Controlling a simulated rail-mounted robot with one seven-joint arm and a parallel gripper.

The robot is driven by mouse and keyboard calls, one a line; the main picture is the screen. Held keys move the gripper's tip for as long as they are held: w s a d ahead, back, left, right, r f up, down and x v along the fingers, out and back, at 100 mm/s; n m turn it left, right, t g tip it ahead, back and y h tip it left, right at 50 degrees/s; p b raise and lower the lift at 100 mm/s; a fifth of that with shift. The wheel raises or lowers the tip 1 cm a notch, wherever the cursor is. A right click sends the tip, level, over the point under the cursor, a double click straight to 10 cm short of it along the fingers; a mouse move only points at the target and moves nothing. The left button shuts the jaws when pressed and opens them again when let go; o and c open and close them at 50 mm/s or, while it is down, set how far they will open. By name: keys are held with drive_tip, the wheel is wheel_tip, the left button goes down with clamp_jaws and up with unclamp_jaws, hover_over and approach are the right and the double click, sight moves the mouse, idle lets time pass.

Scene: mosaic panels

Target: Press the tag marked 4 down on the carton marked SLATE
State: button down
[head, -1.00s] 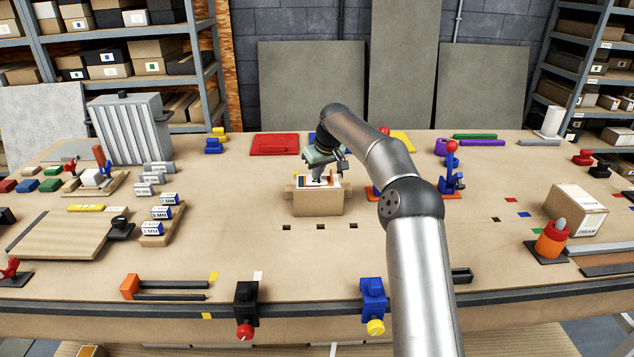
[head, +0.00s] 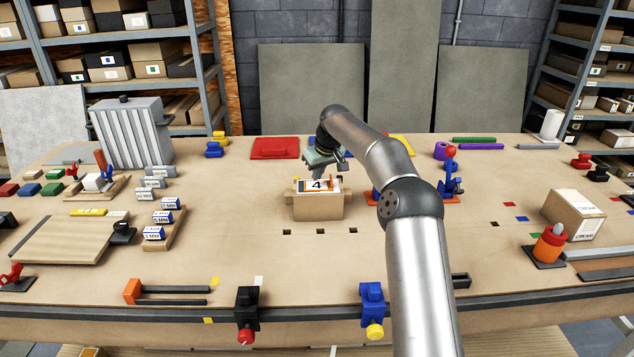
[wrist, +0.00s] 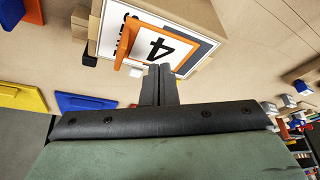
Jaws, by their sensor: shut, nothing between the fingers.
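The carton (head: 318,208) stands mid-table in the head view. In the head view my gripper (head: 321,171) is just above and behind the tag. I cannot tell whether it touches.
A carton marked CREAM (head: 577,214) stands at the right. A blue and red clamp (head: 450,177) is right of the middle carton, beyond my arm. White and blue blocks (head: 162,217) are at the left. The table in front of the middle carton is mostly clear.

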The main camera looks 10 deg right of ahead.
wheel_tip(320, 180, up, 6)
drive_tip(key=p, duration=0.4)
drive_tip(key=shift+p, duration=0.3)
drive_tip(key=s+a+r+g+h+b, duration=0.1)
drive_tip(key=s+a+r, duration=0.15)
drive_tip(key=s, duration=0.65)
drive_tip(key=s+a+r+h+b, duration=0.1)
drive_tip(key=s+a, duration=0.2)
drive_tip(key=s, duration=0.6)
drive_tip(key=s+d+f+m, duration=0.1)
drive_tip(key=s+f, duration=0.2)
drive_tip(key=s, duration=0.9)
drive_tip(key=s+d+f+m+g+b, duration=0.1)
drive_tip(key=s+d+f+m, duration=0.1)
drive_tip(key=s, duration=1)
drive_tip(key=s+d+f+m+g+b, duration=0.1)
drive_tip(key=s+f, duration=0.3)
drive_tip(key=s, duration=0.7)
drive_tip(key=shift+s+d+f+m, duration=0.4)
drive_tip(key=shift+d, duration=0.25)
